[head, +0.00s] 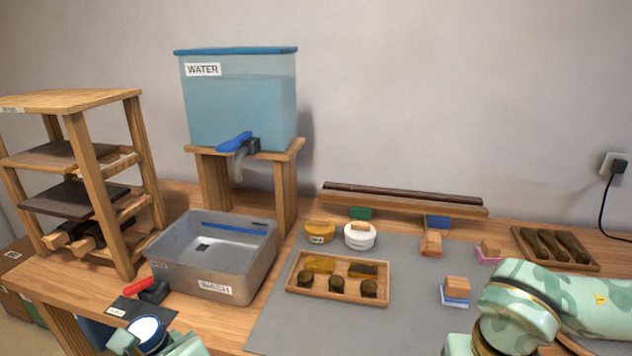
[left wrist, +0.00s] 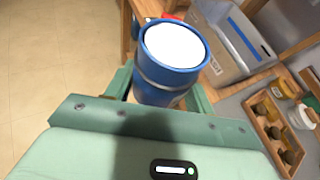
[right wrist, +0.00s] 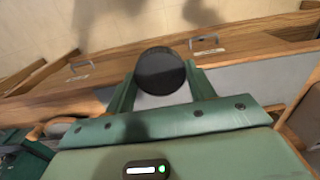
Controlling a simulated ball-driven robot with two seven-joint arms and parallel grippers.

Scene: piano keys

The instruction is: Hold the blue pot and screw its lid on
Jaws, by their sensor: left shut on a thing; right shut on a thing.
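The blue pot (left wrist: 172,62) is upright in the left wrist view, with a blue rim around a flat white top surface. My left gripper (left wrist: 158,92) is shut on its sides. The pot also shows at the bottom left of the head view (head: 147,333), in front of the wash tub. In the right wrist view my right gripper (right wrist: 161,84) is shut on a dark, round, disc-like thing (right wrist: 160,70), which looks like the lid. Its underside is hidden. The right fingers are outside the head view, and the pot is not seen in the right wrist view.
A grey wash tub (head: 175,262) stands below the water tank (head: 238,105). A red-handled tool (head: 145,290) lies on the table near the pot.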

